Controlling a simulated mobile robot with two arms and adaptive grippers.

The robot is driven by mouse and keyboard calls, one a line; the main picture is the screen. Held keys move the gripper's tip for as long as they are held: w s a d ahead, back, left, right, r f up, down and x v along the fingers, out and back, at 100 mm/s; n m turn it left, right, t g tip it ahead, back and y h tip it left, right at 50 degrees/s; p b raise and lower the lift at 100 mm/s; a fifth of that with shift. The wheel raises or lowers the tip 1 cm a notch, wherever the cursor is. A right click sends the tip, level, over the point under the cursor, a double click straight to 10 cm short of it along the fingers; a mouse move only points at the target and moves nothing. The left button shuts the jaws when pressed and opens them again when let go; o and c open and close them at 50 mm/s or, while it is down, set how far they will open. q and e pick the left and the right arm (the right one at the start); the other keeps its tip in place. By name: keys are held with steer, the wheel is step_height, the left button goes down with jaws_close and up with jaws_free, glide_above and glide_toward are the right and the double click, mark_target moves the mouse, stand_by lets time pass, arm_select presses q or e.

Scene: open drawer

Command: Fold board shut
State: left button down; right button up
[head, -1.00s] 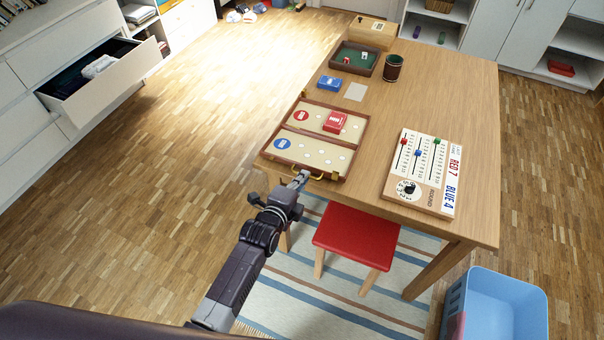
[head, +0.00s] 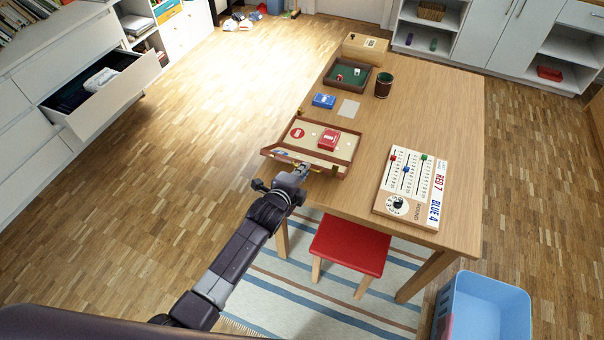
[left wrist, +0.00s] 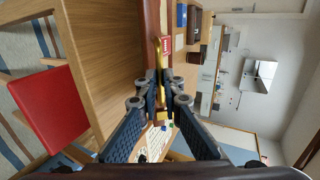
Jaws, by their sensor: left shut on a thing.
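The folding board (head: 311,133) lies near the front left corner of the table. Its far half is flat with a beige playing face, a red round mark and a red card box (head: 329,140) on it. My left gripper (head: 301,171) is at the raised front edge, shut on the board's brass handle (left wrist: 158,56), which runs between the fingers in the left wrist view. My right gripper is not in view.
A scoreboard (head: 421,180) with sliders lies right of the board. A red stool (head: 350,246) stands below the front edge.

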arm_select(q)
steer(key=shift+w+r, duration=0.1)
steer(key=shift+r, duration=0.1)
steer(key=c, duration=2.1)
jaws_free()
steer(key=v, duration=1.2)
steer(key=shift+f, duration=0.15)
